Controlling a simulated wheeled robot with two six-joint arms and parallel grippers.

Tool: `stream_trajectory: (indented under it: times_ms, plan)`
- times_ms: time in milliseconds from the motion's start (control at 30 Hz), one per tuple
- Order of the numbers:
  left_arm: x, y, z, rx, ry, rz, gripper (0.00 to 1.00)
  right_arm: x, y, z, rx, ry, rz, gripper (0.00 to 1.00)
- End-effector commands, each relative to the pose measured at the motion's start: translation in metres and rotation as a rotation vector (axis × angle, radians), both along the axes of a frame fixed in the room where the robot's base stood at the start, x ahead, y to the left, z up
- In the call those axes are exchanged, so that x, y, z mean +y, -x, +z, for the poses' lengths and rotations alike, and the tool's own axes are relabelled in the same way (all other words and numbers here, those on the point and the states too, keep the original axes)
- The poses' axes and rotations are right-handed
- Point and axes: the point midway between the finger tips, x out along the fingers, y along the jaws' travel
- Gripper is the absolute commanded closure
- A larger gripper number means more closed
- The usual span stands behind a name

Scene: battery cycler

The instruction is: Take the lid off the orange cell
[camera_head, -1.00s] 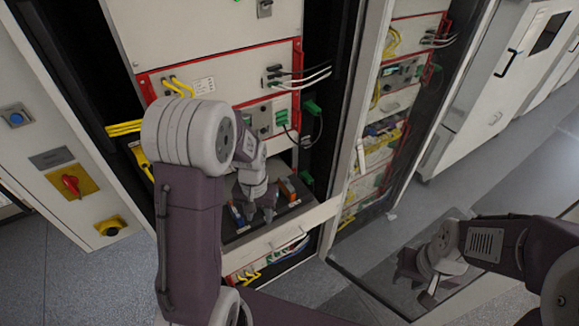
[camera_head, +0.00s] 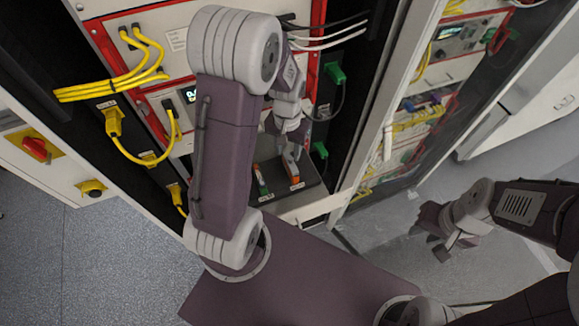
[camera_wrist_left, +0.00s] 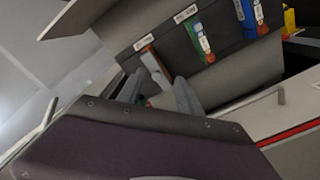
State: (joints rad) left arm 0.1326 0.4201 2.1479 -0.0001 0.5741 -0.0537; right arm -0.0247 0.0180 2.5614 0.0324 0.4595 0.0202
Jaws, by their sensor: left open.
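The orange cell (camera_head: 292,172) stands in the dark tray (camera_head: 312,196), at the right of a green cell (camera_head: 263,183). In the left wrist view the orange cell (camera_wrist_left: 160,60) is partly covered by a pale grey piece (camera_wrist_left: 152,66), and I cannot tell whether this is its lid. My left gripper (camera_head: 288,147) is just above the orange cell. In the left wrist view its two fingers (camera_wrist_left: 157,90) are apart and point toward the cell's near end, with nothing clearly held. My right gripper (camera_head: 445,238) hangs away at the right, and its jaw gap is unclear.
The left wrist view also shows a green cell (camera_wrist_left: 197,35) and a blue cell (camera_wrist_left: 245,15) in the row. Yellow cables (camera_head: 130,75) hang at the left of the cabinet. A green connector (camera_head: 334,73) sits at the right. A cabinet door edge (camera_head: 388,140) stands right of the tray.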

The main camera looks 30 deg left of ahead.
Motion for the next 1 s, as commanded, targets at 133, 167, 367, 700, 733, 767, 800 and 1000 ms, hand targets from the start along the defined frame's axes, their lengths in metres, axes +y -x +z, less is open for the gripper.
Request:
stream_trajectory:
  times_ms: [133,167,367,700,733,767,800,1000]
  plan:
    - [0.000,-0.001,-0.006,-0.001,0.000,0.000,0.58,0.000,-0.001,-0.006,-0.001,0.000,0.000,0.69]
    - [0.000,-0.001,-0.010,-0.001,0.000,0.000,0.58,0.000,-0.001,-0.009,-0.001,0.000,0.000,0.69]
    - [-0.001,-0.003,-0.049,0.000,0.000,0.000,0.58,0.000,-0.001,-0.046,-0.001,0.000,0.000,0.69]
    - [-0.001,-0.003,-0.053,-0.001,0.000,0.000,0.72,0.000,-0.001,-0.049,-0.001,0.000,0.000,0.69]
    - [-0.001,-0.003,-0.053,-0.001,0.000,0.000,0.80,0.000,-0.001,-0.049,-0.001,0.000,0.000,0.69]
    - [-0.001,-0.003,-0.053,-0.001,0.000,0.000,0.88,0.000,-0.001,-0.049,-0.001,0.000,0.000,0.69]
    - [-0.001,-0.003,-0.053,-0.001,0.000,0.000,1.00,0.000,-0.001,-0.049,-0.001,0.000,0.000,0.69]
    - [-0.001,-0.003,-0.053,-0.001,0.000,0.000,1.00,0.000,-0.001,-0.049,-0.001,0.000,0.000,0.69]
